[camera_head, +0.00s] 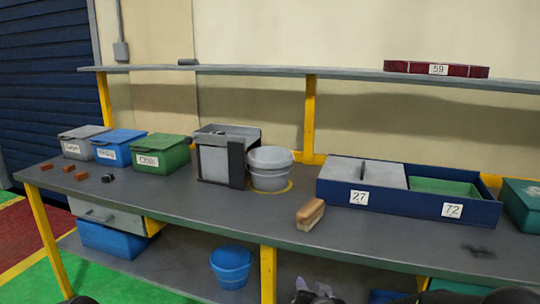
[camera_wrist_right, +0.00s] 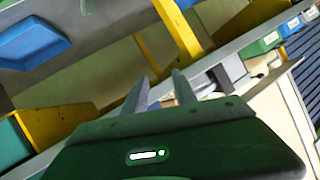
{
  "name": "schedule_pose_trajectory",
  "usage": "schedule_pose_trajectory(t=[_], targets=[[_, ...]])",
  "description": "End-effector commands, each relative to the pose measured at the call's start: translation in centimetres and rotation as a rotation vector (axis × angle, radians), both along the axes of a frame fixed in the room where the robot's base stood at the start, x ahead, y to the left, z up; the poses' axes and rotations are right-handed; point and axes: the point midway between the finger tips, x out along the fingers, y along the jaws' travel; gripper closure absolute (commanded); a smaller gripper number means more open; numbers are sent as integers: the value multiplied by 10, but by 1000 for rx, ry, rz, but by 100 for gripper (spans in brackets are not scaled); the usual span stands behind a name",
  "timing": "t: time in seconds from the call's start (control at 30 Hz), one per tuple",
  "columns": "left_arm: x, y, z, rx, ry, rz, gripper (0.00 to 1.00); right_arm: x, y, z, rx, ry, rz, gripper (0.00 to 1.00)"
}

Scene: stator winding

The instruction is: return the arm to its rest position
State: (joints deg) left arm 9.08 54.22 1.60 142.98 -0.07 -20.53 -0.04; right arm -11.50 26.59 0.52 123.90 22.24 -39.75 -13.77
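My right gripper (camera_head: 316,290) shows at the bottom edge of the head view, low in front of the workbench (camera_head: 150,215), partly cut off by the frame. In the right wrist view its two fingers (camera_wrist_right: 160,88) stand apart with nothing visible held between them, so it is open. It appears clear of the bench. A dark part of my right arm shows at the lower right of the head view. My left gripper is not in view.
On the bench stand grey, blue and green bins (camera_head: 160,155), a grey box (camera_head: 218,160), grey buckets (camera_head: 270,180), a brush (camera_head: 310,215) and a blue tray (camera_head: 410,205). A blue bucket (camera_head: 231,270) is on the lower shelf. The bench's front middle is mostly clear.

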Motion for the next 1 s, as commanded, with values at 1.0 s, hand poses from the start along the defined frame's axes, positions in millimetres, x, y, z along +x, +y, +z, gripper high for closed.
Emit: schedule_pose_trajectory(t=[1.0], targets=[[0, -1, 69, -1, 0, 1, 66, -364, 29, -257, 153, 1083, 295, 67]])
